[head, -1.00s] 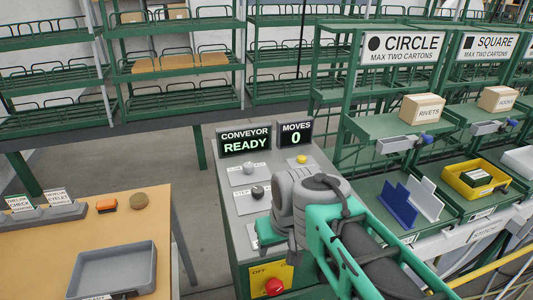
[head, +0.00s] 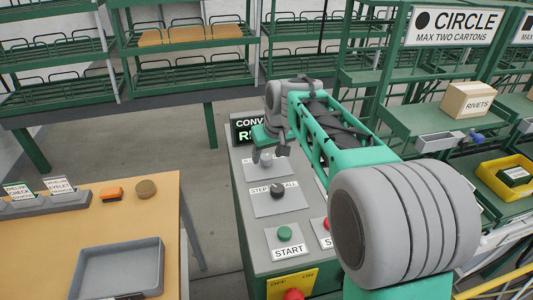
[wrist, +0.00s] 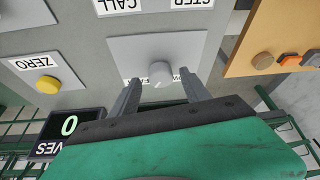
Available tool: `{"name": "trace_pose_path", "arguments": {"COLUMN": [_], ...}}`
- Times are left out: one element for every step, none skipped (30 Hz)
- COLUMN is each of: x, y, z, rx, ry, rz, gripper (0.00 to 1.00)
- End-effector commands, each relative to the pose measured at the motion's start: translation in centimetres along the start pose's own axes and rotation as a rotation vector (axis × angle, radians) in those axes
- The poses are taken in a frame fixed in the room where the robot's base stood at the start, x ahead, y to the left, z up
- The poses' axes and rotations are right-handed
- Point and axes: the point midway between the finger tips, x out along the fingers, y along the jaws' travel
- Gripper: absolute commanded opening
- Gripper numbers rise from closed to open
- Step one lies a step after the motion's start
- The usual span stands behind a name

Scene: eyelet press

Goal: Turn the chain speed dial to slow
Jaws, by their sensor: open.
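The chain speed dial is a light grey round knob (wrist: 160,74) on a pale label plate (wrist: 185,48). In the head view the knob (head: 266,160) is at the far end of the console, partly covered by my gripper. My gripper (wrist: 160,80) is open, with one fingertip on each side of the knob and a gap on both sides. A small pale mark shows on the knob's lower edge in the wrist view. The printed words beside it are mostly hidden by the fingers, so the setting is hard to read. Whether the fingertips reach down around the knob cannot be told.
A yellow ZERO button (wrist: 47,86) and the MOVES display (wrist: 68,127) reading 0 are beside my gripper. A wooden table (head: 190,215) stands left.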

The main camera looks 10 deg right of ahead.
Motion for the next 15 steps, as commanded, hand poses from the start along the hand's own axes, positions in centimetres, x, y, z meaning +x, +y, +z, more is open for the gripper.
{"name": "trace_pose_path", "arguments": {"x": [0.38, 0.56, 0.72, 0.77, 0.8, 0.79, 0.79, 0.79, 0.78, 0.77, 0.77, 0.77, 0.77, 0.76, 0.76], "y": [-0.04, -0.06, -0.08, -0.1, -0.12, -0.14, -0.15, -0.17, -0.19, -0.2, -0.22, -0.23, -0.24, -0.25, -0.26], "z": [-0.01, -0.02, -0.03, -0.03, -0.04, -0.04, -0.04, -0.04, -0.04, -0.04, -0.04, -0.04, -0.04, -0.05, -0.05], "rx": [-0.001, -0.001, -0.001, -0.001, -0.002, -0.002, -0.002, -0.003, -0.003, -0.003, -0.003, -0.004, -0.004, -0.004, -0.004], "ry": [-0.001, 0.0, 0.001, 0.001, 0.001, 0.001, 0.001, 0.001, 0.001, 0.001, 0.001, 0.001, 0.001, 0.001, 0.001], "rz": [0.0, 0.0, 0.0, 0.0, 0.0, 0.0, 0.0, -0.001, -0.001, -0.001, -0.001, -0.001, -0.001, -0.001, -0.001], "gripper": [0.55, 0.55, 0.55, 0.55, 0.55, 0.55, 0.55, 0.55, 0.55, 0.53, 0.51, 0.48, 0.45, 0.43, 0.4]}}
